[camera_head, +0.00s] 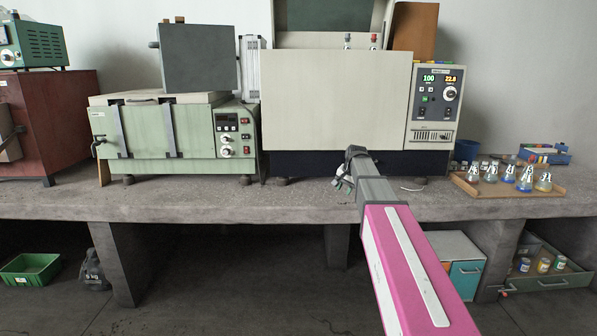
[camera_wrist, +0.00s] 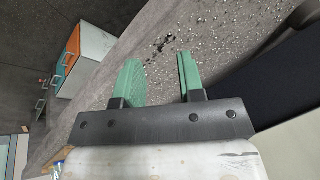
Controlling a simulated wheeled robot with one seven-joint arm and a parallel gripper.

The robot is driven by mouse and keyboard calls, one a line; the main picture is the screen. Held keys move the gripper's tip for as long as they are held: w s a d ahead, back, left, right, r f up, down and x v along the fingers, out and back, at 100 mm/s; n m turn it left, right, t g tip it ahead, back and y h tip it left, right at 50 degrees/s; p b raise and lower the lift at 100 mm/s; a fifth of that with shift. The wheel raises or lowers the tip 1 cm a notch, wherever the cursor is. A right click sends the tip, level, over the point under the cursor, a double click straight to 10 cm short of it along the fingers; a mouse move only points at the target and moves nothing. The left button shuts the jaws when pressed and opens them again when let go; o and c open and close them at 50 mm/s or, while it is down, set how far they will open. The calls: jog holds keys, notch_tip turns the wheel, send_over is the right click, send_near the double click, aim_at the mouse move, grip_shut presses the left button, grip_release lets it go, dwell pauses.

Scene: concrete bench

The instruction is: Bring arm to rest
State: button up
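My arm, pink and grey, reaches from the lower right of the head view toward the concrete bench (camera_head: 290,205). My gripper (camera_head: 343,184) is at its far end, near the bench's front edge and in front of the large beige machine (camera_head: 335,100). In the wrist view my gripper (camera_wrist: 160,80) shows two green fingers, clearly apart, with nothing between them. Beyond the fingers is the speckled bench top (camera_wrist: 225,40).
A green oven-like unit (camera_head: 175,135) stands left of the machine. A wooden tray (camera_head: 500,190) with several flasks stands at the right. Below the bench are a white cabinet (camera_head: 450,246), an open drawer (camera_head: 548,283) with jars, and a green bin (camera_head: 30,268). The bench front is mostly clear.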

jog(key=s+f+n+g+h, duration=0.1)
jog(key=s+f+n+g, duration=0.1)
jog(key=s+f, duration=1)
jog(key=s+f+n+g, duration=0.1)
jog(key=s+f+n, duration=0.3)
jog(key=s+f, duration=0.9)
jog(key=s, duration=0.8)
jog(key=shift+s+a+g+h, duration=0.15)
jog(key=shift+a+g+h, duration=0.05)
jog(key=shift+g+h, duration=0.2)
jog(key=shift+o, duration=0.6)
